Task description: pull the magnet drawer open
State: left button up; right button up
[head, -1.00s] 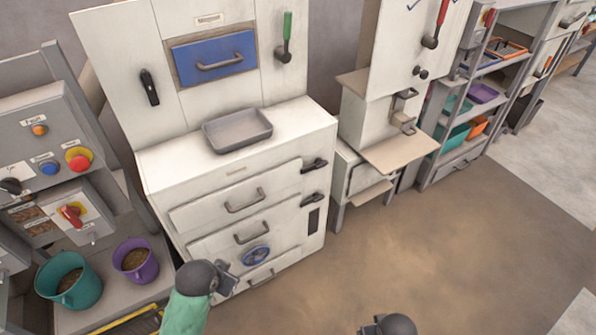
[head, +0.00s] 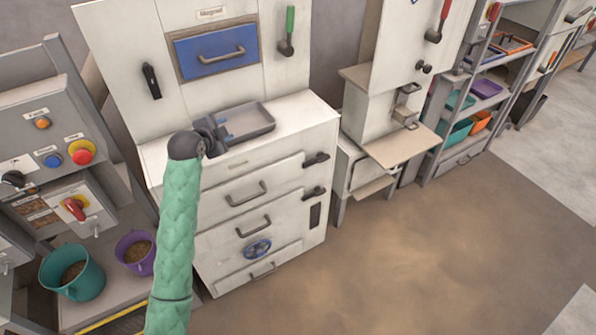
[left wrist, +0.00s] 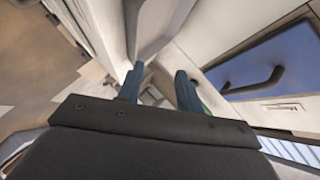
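The magnet drawer (head: 200,63) is a blue front with a grey bar handle (head: 221,56), set in the cabinet's upright panel under a "Magnet" label (head: 211,13). It looks shut. In the left wrist view the blue front (left wrist: 270,58) and its dark handle (left wrist: 254,84) are at the right. My left gripper (head: 227,129) is over the grey tray, below the drawer and apart from its handle. In the left wrist view its two fingers (left wrist: 160,84) stand apart with nothing held between them. My right gripper does not show.
A black handle (head: 151,82) and a green-handled lever (head: 289,30) flank the drawer. Teal and purple buckets (head: 72,272) stand at lower left. The floor at right is clear.

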aim_at(224, 58)
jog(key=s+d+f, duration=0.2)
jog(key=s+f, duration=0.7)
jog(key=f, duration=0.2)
pick_arm(q)
jog(key=w+a+r+m+t, duration=0.35)
jog(key=w+r, duration=0.75)
jog(key=r, duration=0.4)
jog(key=p+x, duration=0.1)
jog(key=x, duration=0.1)
jog(key=p+x, duration=0.1)
jog(key=x, duration=0.1)
jog(key=p+x, duration=0.1)
jog(key=x, duration=0.2)
jog(key=shift+s+d+p, duration=0.1)
jog(key=shift+d+p, duration=0.15)
jog(key=shift+p, duration=0.15)
jog(key=shift+w+d+f, duration=0.1)
jog(key=shift+w+f, duration=0.1)
jog(key=shift+w, duration=0.1)
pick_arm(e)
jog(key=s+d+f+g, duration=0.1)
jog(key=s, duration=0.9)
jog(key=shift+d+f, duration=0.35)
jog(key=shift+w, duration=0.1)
pick_arm(q)
grip_shut()
